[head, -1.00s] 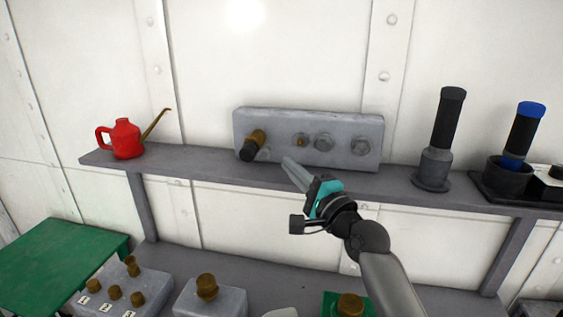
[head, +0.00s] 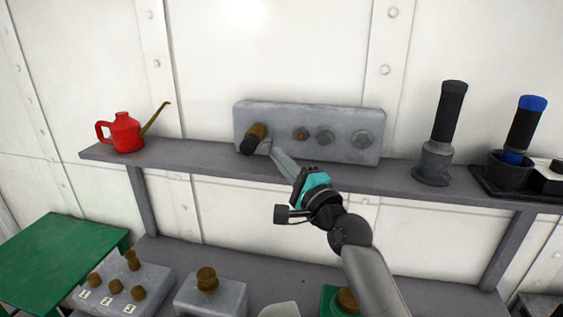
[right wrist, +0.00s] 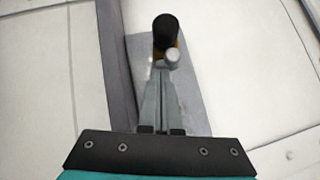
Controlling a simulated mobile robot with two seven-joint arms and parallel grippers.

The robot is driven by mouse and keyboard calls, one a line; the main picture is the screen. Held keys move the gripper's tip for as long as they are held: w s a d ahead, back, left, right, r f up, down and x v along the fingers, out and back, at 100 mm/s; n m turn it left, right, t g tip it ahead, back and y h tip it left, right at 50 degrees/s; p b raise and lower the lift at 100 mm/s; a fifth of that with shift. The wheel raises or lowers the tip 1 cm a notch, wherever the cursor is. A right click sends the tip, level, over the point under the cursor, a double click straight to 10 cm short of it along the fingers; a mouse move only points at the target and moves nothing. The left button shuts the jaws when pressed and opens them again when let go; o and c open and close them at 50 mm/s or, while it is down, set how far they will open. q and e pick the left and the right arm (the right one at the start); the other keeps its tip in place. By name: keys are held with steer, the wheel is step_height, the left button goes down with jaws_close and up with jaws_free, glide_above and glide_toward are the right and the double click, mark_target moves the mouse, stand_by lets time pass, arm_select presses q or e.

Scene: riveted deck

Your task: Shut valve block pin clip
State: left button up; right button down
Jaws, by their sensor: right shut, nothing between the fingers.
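The valve block (head: 290,115) is a grey slab standing on the shelf against the wall. At its left end a brass lever with a black grip (head: 256,138) sticks out; the right wrist view shows it too (right wrist: 165,33). A small brass stud and two grey bolt heads sit further right on the block. I cannot tell which part is the pin clip. My right gripper (head: 270,146) is shut and empty, its tips just right of the lever. In the right wrist view the tips (right wrist: 161,72) are close to a small grey round end (right wrist: 172,57); contact is unclear.
The shelf (head: 210,158) also holds a red oil can (head: 122,133) at left and a black-handled tool (head: 447,125) and blue-topped tool (head: 526,125) at right. Below are a numbered block with brass knobs (head: 115,286) and another brass-knobbed block (head: 208,295). A green table (head: 55,258) stands lower left.

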steer(key=shift+f, duration=0.1)
steer(key=shift+w+a+f+m+t+b, duration=0.15)
steer(key=shift+m+t+b, duration=0.5)
steer(key=shift+b, duration=0.7)
steer(key=shift+s+a+f+m+t+b, duration=0.1)
steer(key=shift+a+f+m+t+b, duration=0.15)
steer(key=shift+m+t+b, duration=0.7)
steer(key=shift+w+a+m+b, duration=0.15)
steer(key=shift+m+b, duration=0.35)
steer(key=shift+b, duration=0.65)
steer(key=shift+a+b, duration=0.2)
steer(key=shift+b, duration=0.1)
stand_by(0.3)
steer(key=b+v, duration=0.1)
steer(key=v, duration=1.4)
steer(key=shift+s+b, duration=0.25)
steer(key=shift+b, duration=0.1)
steer(key=shift+a+f, duration=0.1)
